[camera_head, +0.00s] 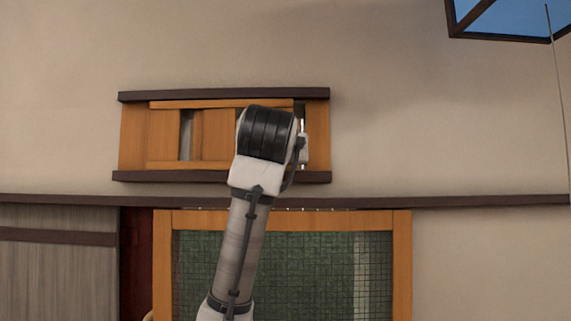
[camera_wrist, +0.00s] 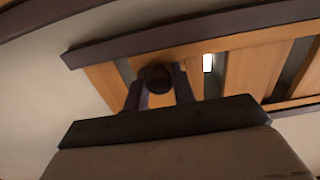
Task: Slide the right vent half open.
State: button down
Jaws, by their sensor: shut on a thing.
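The wooden vent (camera_head: 130,138) is set high on the wall between dark upper and lower rails. In the head view a grey gap (camera_head: 186,135) shows in its left part, and my arm's wrist covers most of its right part. In the wrist view, my gripper (camera_wrist: 158,88) has its two fingers on either side of a dark round knob (camera_wrist: 158,76) on an orange wooden vent panel (camera_wrist: 195,82). The fingers are shut on the knob. Grey gaps show on both sides of this panel. In the head view my fingers and the knob are hidden.
A dark wall beam (camera_head: 450,200) runs below the vent. Under it is a wood-framed green mesh panel (camera_head: 305,260). A dark-framed blue opening (camera_head: 510,18) is at the upper right. The wall right of the vent is bare.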

dwell(0.3)
jog(key=c, duration=1.2)
grip_release()
jog(key=s+b, duration=0.5)
jog(key=s, duration=0.8)
jog(key=shift+s, duration=0.4)
